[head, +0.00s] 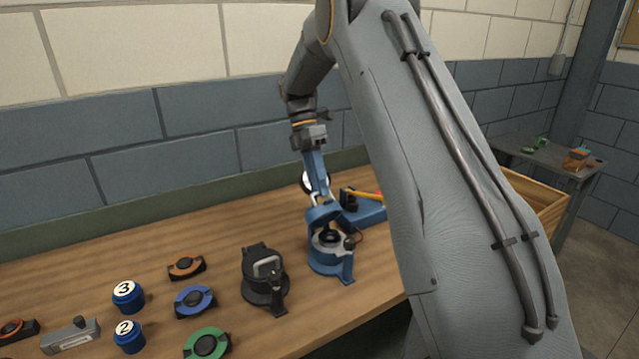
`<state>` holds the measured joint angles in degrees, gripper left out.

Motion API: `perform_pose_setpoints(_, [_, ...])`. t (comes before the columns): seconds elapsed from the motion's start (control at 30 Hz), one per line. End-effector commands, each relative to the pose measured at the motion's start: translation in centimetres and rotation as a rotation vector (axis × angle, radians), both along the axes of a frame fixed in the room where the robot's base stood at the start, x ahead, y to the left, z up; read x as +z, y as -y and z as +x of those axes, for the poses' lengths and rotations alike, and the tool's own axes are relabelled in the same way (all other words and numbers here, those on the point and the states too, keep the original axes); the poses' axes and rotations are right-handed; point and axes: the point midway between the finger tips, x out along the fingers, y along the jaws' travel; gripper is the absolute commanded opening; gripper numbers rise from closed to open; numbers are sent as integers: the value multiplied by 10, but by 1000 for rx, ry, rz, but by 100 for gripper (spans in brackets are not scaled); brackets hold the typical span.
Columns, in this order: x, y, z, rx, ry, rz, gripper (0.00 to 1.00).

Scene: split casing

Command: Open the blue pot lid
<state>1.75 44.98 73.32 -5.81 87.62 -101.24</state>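The blue pot (328,261) stands on the wooden bench just left of my arm. A blue lid part (322,216) stands tilted up at its back edge, and a dark round piece shows inside the pot's ring. A blue strap or latch hangs at its front right. My gripper (318,196) reaches down from above and behind, with its tip at or very near the raised lid part. The fingers are too small and overlapped to tell open from shut, or whether they touch the lid.
A black pot (264,278) with its lid down stands to the left. Numbered blue jars (128,296), orange, blue and green round parts (206,343) lie further left. A blue block (364,212) with a yellow-orange handle is behind right. A wooden crate (535,198) stands beyond my arm.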

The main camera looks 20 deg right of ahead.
Motion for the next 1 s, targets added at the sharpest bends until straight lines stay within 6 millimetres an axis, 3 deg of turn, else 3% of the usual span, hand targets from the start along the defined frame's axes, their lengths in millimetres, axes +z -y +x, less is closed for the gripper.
perform_pose_setpoints(0.27, [7,1,4,-2,3,0,26])
perform_pose_setpoints(0.7, [62,-5,32,-2,2,0,26])
perform_pose_setpoints(1.0, [71,-6,34,-2,0,0,26])
